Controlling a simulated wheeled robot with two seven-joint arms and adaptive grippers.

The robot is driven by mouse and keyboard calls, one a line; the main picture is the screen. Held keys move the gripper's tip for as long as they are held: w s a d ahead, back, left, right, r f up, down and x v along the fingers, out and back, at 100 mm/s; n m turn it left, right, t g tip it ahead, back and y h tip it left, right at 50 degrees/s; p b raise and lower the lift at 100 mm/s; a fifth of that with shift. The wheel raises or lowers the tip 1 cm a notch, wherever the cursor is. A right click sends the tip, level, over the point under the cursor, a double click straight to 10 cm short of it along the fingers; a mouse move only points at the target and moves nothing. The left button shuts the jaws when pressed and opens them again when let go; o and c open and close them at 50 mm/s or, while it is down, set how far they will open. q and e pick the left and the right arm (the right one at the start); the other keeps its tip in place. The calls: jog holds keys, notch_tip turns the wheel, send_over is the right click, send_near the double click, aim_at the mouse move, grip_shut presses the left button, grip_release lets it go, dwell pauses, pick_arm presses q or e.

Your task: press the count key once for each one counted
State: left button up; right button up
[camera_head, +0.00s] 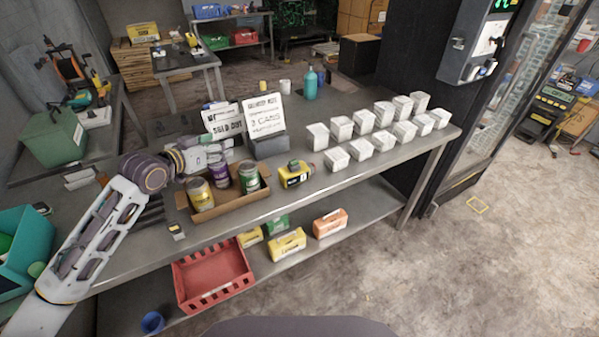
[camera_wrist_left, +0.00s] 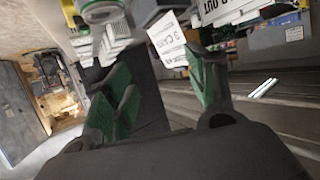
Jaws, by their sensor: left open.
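My left gripper (camera_head: 220,151) is above the steel table, over the back of a cardboard tray and left of the sign stand. In the left wrist view its green-padded fingers (camera_wrist_left: 165,82) stand apart with nothing held between them. A small yellow device (camera_head: 293,174) with a dark face and a green top lies on the table right of the tray, apart from the gripper. I cannot make out a count key on it. Several white tubs (camera_head: 363,122) stand in rows on the right of the table. My right gripper is not in view.
The cardboard tray (camera_head: 204,215) holds several tins. Two signs (camera_head: 264,114) stand behind it, one reading "3 CASES". A teal bottle (camera_head: 310,83) and cups are farther back. A wall panel (camera_head: 480,42) is at upper right. A red crate (camera_head: 213,277) sits on the lower shelf.

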pick_arm(q)
grip_shut()
dwell(1.4)
